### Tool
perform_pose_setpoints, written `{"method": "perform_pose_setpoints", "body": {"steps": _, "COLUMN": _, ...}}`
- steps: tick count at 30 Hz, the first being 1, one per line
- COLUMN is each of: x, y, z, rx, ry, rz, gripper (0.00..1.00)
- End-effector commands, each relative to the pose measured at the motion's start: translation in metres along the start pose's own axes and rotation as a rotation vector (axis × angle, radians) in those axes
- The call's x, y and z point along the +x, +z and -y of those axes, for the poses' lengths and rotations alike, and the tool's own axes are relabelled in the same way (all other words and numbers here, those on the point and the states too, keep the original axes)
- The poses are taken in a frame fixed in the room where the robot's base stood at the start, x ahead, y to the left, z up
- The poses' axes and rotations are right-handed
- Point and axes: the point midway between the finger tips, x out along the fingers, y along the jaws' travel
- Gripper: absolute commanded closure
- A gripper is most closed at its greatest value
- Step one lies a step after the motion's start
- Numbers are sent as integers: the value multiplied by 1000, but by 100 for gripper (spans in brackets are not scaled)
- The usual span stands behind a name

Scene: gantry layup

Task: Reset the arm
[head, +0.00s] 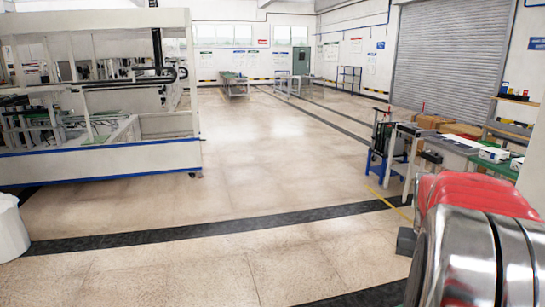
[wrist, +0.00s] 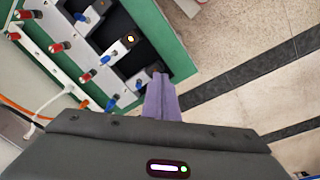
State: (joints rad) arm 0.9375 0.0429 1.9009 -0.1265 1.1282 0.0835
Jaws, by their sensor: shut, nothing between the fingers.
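My gripper (wrist: 160,82) shows in the wrist view, with its purple fingers together and nothing between them. Its dark body fills the bottom of that view, with a small lit indicator. The fingertips show against the dark inner part and edge of a green-bordered bench (wrist: 175,38); I cannot tell how far above it they are. In the head view the gripper is not visible; only a red and chrome part of my arm shows at the lower right.
Red and blue fittings (wrist: 57,47) on a white panel and an orange cable (wrist: 45,108) lie left of my gripper. In the head view, a large white gantry machine (head: 100,165) stands left, a workbench (head: 455,146) right, a white bin (head: 10,230) lower left. The middle floor is clear.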

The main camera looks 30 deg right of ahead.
Motion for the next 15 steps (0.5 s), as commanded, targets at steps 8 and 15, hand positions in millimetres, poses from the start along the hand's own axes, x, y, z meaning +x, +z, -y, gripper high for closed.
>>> {"method": "perform_pose_setpoints", "body": {"steps": 8, "x": -17, "y": 56, "z": 80, "rx": -191, "ry": -65, "rz": -99, "gripper": 100}}
{"method": "perform_pose_setpoints", "body": {"steps": 15, "x": -30, "y": 112, "z": 136, "rx": -357, "ry": -125, "rz": -183, "gripper": 100}}
